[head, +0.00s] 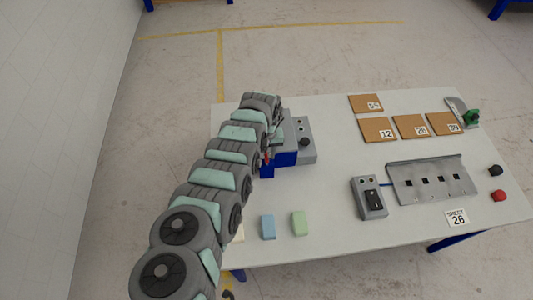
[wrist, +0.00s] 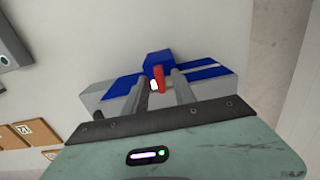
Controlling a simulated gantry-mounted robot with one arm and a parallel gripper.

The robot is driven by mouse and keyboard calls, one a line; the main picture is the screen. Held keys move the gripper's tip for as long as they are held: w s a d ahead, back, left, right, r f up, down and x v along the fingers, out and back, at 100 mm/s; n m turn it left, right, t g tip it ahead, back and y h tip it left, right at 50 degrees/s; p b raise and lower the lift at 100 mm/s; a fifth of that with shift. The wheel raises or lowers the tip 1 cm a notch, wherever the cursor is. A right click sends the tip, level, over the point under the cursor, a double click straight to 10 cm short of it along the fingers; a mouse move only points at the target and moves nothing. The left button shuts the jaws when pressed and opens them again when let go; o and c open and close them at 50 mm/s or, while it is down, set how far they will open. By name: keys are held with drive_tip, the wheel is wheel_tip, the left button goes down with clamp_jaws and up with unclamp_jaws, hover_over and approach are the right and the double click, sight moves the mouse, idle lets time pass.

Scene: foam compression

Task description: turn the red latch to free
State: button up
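The red latch (wrist: 160,78) stands at the blue part of a grey-and-blue fixture (wrist: 209,73) in the wrist view. In the head view a small red piece of the latch (head: 266,158) shows beside my arm, at the fixture's blue block (head: 286,159). My gripper (wrist: 158,82) is open, its two dark fingers on either side of the latch in the wrist view. A gap shows between each finger and the latch. Whether the fingertips reach down to the latch's depth I cannot tell. In the head view my arm hides most of the fixture's left side.
A grey box with a black knob (head: 305,141) adjoins the fixture. Blue (head: 268,227) and green (head: 299,223) foam blocks lie in front. A switch box (head: 369,198), slotted grey tray (head: 432,181) and numbered brown tiles (head: 378,130) lie to the right. The table's middle (head: 335,165) is clear.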

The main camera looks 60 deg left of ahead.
drive_tip(key=shift+c, duration=0.3)
clamp_jaws()
drive_tip(key=shift+r+m, duration=0.1)
drive_tip(key=shift+m, duration=0.3)
drive_tip(key=shift+m+p, duration=0.3)
drive_tip(key=shift+m, duration=0.3)
drive_tip(key=m, duration=0.3)
drive_tip(key=shift+w, duration=0.15)
drive_tip(key=m, duration=0.6)
drive_tip(key=shift+d+m, duration=0.15)
drive_tip(key=shift+m, duration=0.25)
drive_tip(key=m, duration=0.6)
drive_tip(key=shift+d+b, duration=0.2)
drive_tip(key=shift+b, duration=0.2)
